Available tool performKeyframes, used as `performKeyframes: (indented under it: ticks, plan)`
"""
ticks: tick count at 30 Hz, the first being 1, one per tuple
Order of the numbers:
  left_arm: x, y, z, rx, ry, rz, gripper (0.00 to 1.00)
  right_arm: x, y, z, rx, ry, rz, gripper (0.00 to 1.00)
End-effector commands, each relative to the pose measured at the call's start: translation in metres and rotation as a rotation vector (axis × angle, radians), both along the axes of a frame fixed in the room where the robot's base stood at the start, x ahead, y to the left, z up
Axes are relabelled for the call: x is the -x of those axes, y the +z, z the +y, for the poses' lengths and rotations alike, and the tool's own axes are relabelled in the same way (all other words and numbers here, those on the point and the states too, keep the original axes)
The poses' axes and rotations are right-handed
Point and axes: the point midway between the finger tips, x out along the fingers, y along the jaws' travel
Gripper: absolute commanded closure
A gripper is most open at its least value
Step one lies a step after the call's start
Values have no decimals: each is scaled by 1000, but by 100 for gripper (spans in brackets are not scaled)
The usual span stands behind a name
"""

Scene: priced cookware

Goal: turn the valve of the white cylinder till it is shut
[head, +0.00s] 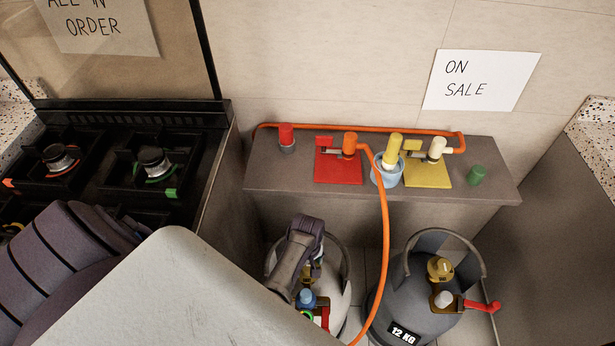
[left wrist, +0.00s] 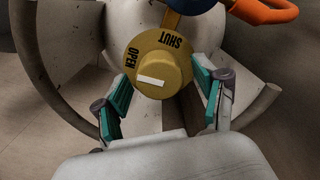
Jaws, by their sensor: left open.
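The white cylinder (head: 337,291) stands on the floor below the shelf, partly hidden by my left arm and gripper. Its brass valve knob (left wrist: 160,66) shows large in the left wrist view, with OPEN at its left, SHUT at its upper right and a white bar on its face. My left gripper (head: 299,250) is over the cylinder's top. In the left wrist view its fingers (left wrist: 164,82) are open, one on each side of the knob. I cannot tell whether the pads touch it. My right gripper is not in view.
A grey 12 KG cylinder (head: 412,295) with a red lever stands close at right. An orange hose (head: 386,235) hangs from the shelf (head: 300,180), which holds colored valves, a cup and plates. A black stove (head: 108,180) is at left.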

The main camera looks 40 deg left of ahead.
Motion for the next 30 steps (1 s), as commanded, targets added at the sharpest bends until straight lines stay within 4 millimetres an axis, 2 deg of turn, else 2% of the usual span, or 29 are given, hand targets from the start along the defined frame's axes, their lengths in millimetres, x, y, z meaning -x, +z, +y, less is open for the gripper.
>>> performKeyframes:
  ticks: [5,16,23,30]
  plan:
    - [0,1,0,0,0,0,29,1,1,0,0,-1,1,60]
    - [0,1,0,0,0,0,89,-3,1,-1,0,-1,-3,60]
    - [0,2,0,0,-18,1,89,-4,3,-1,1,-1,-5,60]
    - [0,4,0,-2,-122,1,89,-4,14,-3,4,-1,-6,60]
